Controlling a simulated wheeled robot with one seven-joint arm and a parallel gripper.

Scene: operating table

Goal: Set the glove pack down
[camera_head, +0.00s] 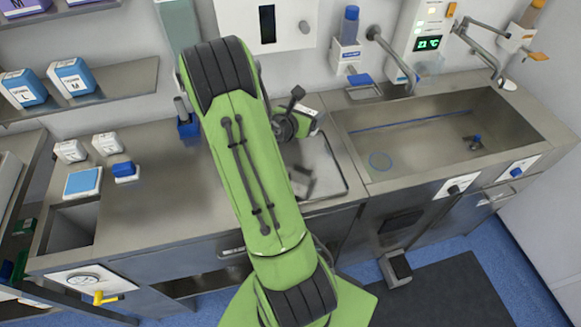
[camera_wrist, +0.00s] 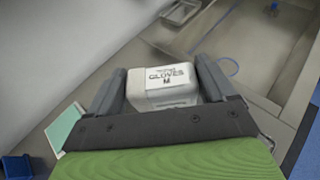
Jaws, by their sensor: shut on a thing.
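The glove pack (camera_wrist: 165,85), white with "GLOVES M" printed on it, sits between the two dark fingers of my gripper (camera_wrist: 163,80) in the wrist view. The fingers press on its two sides, and the pack is level with no visible tilt. In the head view my green arm reaches over the counter and hides most of my gripper and the pack. A shallow tray (camera_head: 343,186) lies partly behind my arm, with a dark shadow on it. How high the pack is above the counter or tray cannot be told.
A sink (camera_head: 430,130) lies to the right. Two white packs (camera_head: 107,143) and (camera_head: 70,150) stand at the counter's left, near a blue-topped box (camera_head: 83,182). Blue-and-white boxes (camera_head: 72,77) sit on the left shelf (camera_head: 110,92). Bare counter (camera_head: 165,190) lies left of my arm.

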